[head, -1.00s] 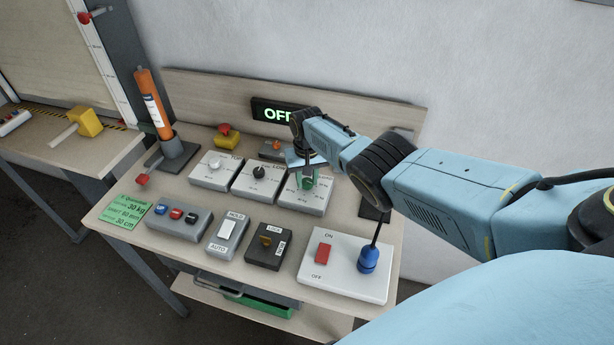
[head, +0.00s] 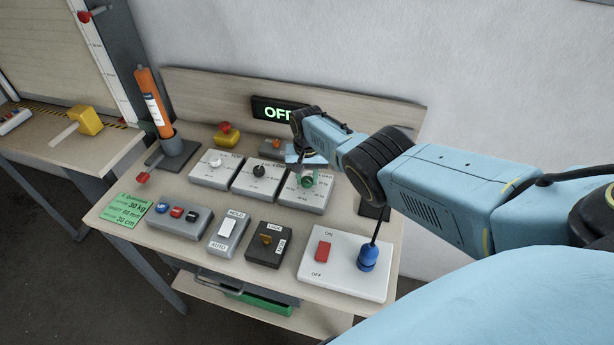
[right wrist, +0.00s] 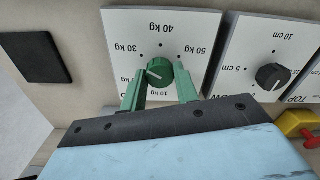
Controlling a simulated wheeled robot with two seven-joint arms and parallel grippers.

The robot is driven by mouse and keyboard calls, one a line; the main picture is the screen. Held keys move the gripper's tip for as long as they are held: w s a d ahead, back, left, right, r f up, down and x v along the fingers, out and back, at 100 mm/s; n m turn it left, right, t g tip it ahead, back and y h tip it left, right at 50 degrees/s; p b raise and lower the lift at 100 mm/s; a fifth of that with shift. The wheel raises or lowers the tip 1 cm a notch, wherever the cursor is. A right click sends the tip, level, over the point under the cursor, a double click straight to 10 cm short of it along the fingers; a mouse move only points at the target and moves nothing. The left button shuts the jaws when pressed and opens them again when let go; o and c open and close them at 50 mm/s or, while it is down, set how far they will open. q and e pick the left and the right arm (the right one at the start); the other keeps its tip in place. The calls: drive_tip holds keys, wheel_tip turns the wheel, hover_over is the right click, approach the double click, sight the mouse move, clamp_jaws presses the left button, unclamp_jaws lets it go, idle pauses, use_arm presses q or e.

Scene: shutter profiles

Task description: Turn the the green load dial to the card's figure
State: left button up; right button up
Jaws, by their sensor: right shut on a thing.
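The green load dial (head: 307,182) is on a white plate at the right end of the back row of dials. The left finger hides part of the scale. The green card (head: 125,209) lies at the table's left front and reads 30 kg on its load line. My left gripper is out of view.
Two other dials, white (head: 216,161) and black (head: 259,171), stand left of the green one. In front are push buttons (head: 177,213), a rocker switch (head: 227,229), a key switch (head: 266,240) and an ON/OFF panel (head: 347,285) with a blue plug (head: 368,257). The display (head: 279,110) stands behind.

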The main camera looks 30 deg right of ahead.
sight(307, 180)
drive_tip(key=o, duration=1)
drive_tip(key=shift+c, duration=0.2)
drive_tip(key=shift+r+p, duration=0.45)
drive_tip(key=shift+r, duration=0.2)
wheel_tip(307, 180, up, 5)
drive_tip(key=p, duration=0.3)
drive_tip(key=shift+f, duration=0.2)
wheel_tip(307, 180, up, 8)
drive_tip(key=p, duration=0.1)
drive_tip(key=shift+f, duration=0.2)
